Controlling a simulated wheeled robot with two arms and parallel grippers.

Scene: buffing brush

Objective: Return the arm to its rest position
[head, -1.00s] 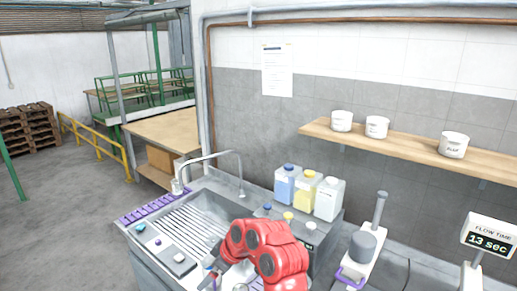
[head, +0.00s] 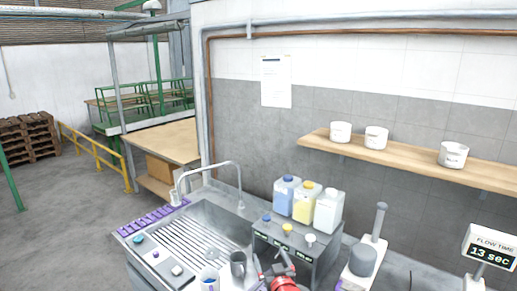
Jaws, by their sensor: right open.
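My right gripper (head: 272,268) shows at the bottom edge, just right of the sink, with only a small part of the red and dark arm in view. It is open, and I see nothing held in it. A grey metal jug (head: 238,266) stands to its left. The lower part of my right arm is cut off by the frame. My left gripper is not in view.
A steel sink (head: 190,240) with a ribbed floor and a curved tap (head: 240,185) lies left. Blue, yellow and white jugs (head: 307,200) stand on a grey unit behind the gripper. A grey stand (head: 372,250) and a flow-time display (head: 491,248) are right. A shelf (head: 410,160) holds white tubs.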

